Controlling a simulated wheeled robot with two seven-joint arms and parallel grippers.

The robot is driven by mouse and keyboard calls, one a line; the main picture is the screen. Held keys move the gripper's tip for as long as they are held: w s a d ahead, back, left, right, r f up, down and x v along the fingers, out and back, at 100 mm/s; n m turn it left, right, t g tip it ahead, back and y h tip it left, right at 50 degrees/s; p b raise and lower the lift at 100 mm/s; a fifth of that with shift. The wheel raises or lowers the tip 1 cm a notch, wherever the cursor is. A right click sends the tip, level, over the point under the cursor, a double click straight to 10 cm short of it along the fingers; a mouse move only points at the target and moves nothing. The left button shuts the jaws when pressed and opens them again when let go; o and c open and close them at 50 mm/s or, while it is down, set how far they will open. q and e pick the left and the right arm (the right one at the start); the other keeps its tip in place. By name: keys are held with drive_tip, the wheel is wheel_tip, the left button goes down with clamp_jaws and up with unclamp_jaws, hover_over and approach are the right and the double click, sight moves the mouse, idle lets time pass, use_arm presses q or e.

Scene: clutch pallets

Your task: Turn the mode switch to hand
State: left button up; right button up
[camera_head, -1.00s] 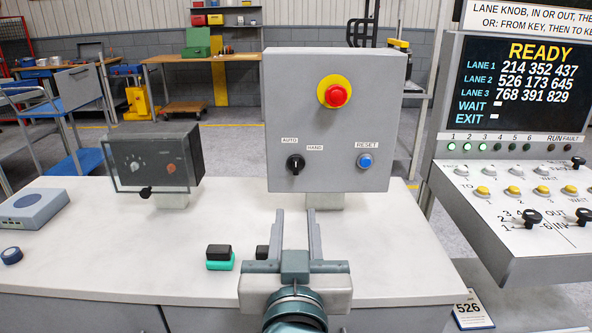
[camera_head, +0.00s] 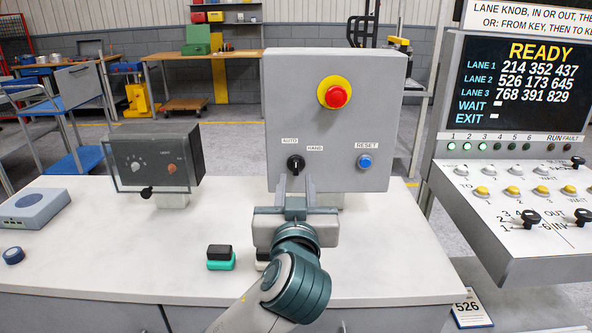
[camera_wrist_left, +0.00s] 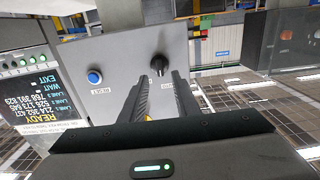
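The mode switch (camera_head: 295,163) is a black knob on the front of a grey control box (camera_head: 348,110), between an AUTO label at its upper left and a HAND label at its right. Its exact pointing direction is too small to tell. My left gripper (camera_head: 295,180) is open and empty, its two fingers apart just below and in front of the knob. In the left wrist view, which is turned over, the black knob (camera_wrist_left: 158,65) shows just beyond the fingertips of my left gripper (camera_wrist_left: 165,80). My right gripper is out of view.
A blue RESET button (camera_head: 365,161) and a red emergency button (camera_head: 337,96) are on the same box. A dark covered box (camera_head: 185,160) stands left. A black and green block (camera_head: 220,257) lies on the white bench. A READY console (camera_head: 515,95) stands right.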

sight(296, 168)
use_arm(q)
drive_tip(key=w, duration=0.4)
drive_tip(key=shift+w, duration=0.8)
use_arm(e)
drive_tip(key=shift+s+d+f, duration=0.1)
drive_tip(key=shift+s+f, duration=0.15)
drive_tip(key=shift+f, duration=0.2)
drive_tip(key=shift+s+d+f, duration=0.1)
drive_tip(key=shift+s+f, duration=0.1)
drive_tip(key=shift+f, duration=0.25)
use_arm(q)
clamp_jaws()
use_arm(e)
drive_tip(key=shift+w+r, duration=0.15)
